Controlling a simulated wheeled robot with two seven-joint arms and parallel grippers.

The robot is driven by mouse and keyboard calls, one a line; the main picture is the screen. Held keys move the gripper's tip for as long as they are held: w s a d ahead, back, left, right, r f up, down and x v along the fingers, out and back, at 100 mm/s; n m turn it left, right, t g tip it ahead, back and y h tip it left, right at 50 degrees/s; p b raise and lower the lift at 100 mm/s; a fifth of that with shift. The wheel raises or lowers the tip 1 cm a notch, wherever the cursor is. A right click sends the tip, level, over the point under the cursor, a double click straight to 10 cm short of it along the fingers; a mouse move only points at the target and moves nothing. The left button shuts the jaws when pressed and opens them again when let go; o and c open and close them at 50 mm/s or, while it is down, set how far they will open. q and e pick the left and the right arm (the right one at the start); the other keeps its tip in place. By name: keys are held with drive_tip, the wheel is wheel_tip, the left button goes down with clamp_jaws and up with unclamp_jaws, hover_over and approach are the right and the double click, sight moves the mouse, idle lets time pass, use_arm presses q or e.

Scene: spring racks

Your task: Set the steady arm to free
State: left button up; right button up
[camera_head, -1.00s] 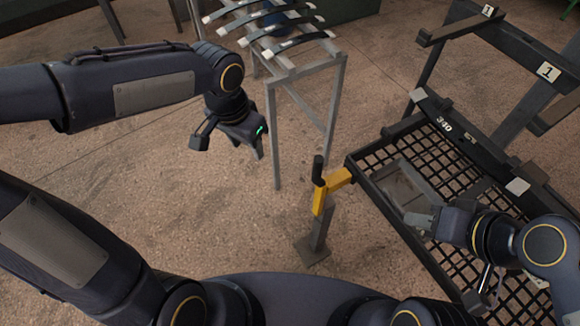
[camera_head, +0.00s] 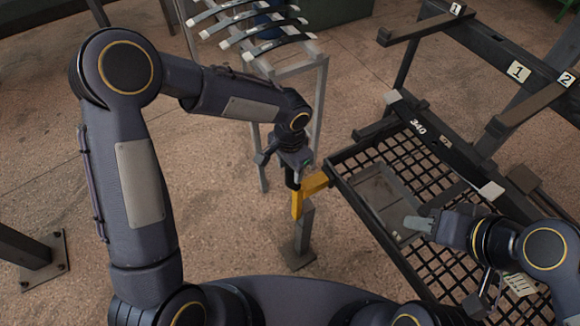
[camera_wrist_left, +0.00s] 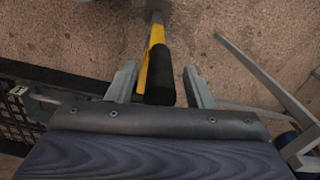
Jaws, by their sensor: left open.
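The steady arm (camera_head: 314,184) is a yellow bar on a short grey floor post, with a black upright handle (camera_head: 291,178). Its yellow bar points right, and its end is at the corner of the dark mesh rack. My left gripper (camera_head: 294,168) is open just above the handle and partly hides it in the head view. In the left wrist view the black handle (camera_wrist_left: 160,76) lies between the two open fingers (camera_wrist_left: 160,88), with gaps on both sides. My right gripper (camera_head: 416,224) is over the mesh rack; its finger opening is unclear.
The dark mesh rack (camera_head: 344,152) marked 340 fills the right and holds a grey tray (camera_head: 362,172). A grey stand (camera_head: 320,110) with several curved dark leaf springs (camera_head: 262,30) is behind my left gripper.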

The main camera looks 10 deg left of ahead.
use_arm(q)
drive_tip(key=shift+f, duration=0.2)
clamp_jaws()
drive_tip(key=shift+a, duration=0.1)
